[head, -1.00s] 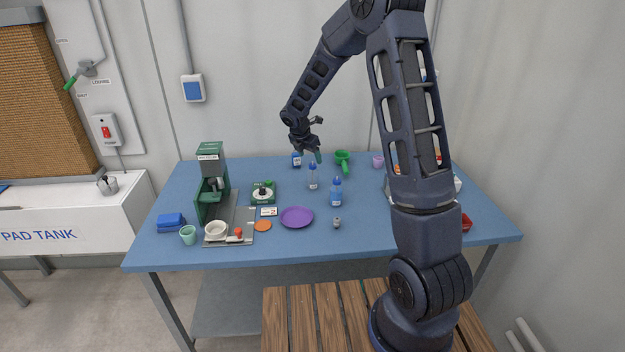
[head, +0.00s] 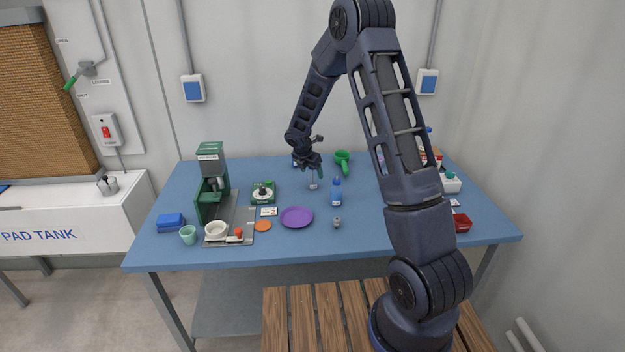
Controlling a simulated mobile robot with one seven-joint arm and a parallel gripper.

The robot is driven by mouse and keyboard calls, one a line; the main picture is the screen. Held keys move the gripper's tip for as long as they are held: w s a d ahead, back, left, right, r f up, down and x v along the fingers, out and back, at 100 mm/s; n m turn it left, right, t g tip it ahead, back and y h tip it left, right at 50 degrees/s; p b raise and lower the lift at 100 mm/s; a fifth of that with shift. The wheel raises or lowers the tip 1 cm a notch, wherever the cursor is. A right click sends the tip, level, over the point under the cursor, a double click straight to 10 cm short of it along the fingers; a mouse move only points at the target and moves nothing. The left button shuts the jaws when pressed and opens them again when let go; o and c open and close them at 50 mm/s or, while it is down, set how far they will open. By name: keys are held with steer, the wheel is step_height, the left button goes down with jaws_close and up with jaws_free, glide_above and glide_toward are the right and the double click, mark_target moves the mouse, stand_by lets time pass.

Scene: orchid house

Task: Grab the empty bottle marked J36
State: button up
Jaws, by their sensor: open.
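Small bottles stand on the blue table (head: 350,248). A clear bottle with a white label (head: 313,183) stands upright near the middle; its top is hidden behind my gripper. A bottle filled with blue (head: 336,193) stands to its right and nearer. Another bottle (head: 295,162) at the back is mostly hidden by my gripper. The label marks are too small to read, so I cannot tell which is J36. My gripper (head: 314,174) is open, pointing down at the top of the clear bottle. I cannot tell whether the fingers are around it or behind it.
A green press-like machine (head: 210,165), a purple plate (head: 297,217) and a green-based dial device (head: 263,192) stand left of the bottles. A green funnel-like item (head: 342,160) stands behind, right of my gripper. A small grey item (head: 337,222) lies in front. The front table strip is clear.

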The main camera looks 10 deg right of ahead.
steer(key=x, duration=0.2)
steer(key=shift+d+f, duration=0.1)
steer(key=shift+f, duration=0.2)
steer(key=c, duration=1.1)
steer(key=shift+o, duration=0.2)
steer(key=shift+r, duration=0.1)
